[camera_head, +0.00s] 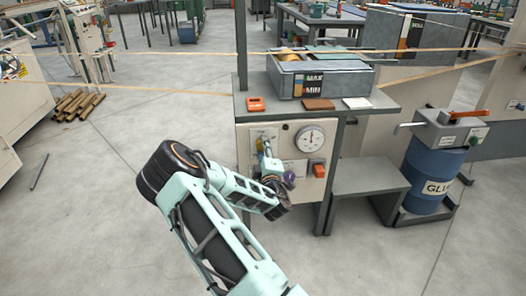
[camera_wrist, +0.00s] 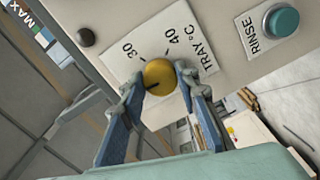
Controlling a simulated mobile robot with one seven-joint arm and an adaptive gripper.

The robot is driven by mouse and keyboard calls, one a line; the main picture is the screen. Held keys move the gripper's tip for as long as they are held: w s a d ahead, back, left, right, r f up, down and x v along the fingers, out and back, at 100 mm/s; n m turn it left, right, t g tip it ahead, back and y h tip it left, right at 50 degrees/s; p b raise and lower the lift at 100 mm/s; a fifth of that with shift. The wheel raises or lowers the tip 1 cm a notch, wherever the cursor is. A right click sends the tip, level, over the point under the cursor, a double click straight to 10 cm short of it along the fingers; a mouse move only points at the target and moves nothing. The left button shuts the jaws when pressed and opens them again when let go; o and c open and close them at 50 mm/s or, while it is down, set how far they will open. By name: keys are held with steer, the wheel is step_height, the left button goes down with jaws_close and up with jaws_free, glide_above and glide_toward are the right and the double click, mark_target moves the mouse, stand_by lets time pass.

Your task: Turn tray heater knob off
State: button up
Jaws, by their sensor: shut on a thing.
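The tray heater knob (camera_wrist: 160,77) is a round yellow knob on a white plate (camera_wrist: 185,42) marked 30, 40 and TRAY °C in the wrist view. A dark mark shows on the knob's lower-left part in that picture. My gripper (camera_wrist: 161,88) has its two blue fingers on either side of the knob, shut on it. The knob's setting is hard to read in the head view.
A teal RINSE button (camera_wrist: 284,20) and a small dark button (camera_wrist: 85,37) flank the plate. The panel also carries a round gauge (camera_head: 311,139) and an orange switch (camera_head: 319,171). A blue glue drum (camera_head: 436,180) stands right.

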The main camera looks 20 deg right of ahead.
steer(key=shift+n, duration=0.3)
stand_by(0.4)
steer(key=o, duration=1.2)
steer(key=shift+c, duration=0.2)
steer(key=shift+s, duration=0.1)
steer(key=v, duration=1.2)
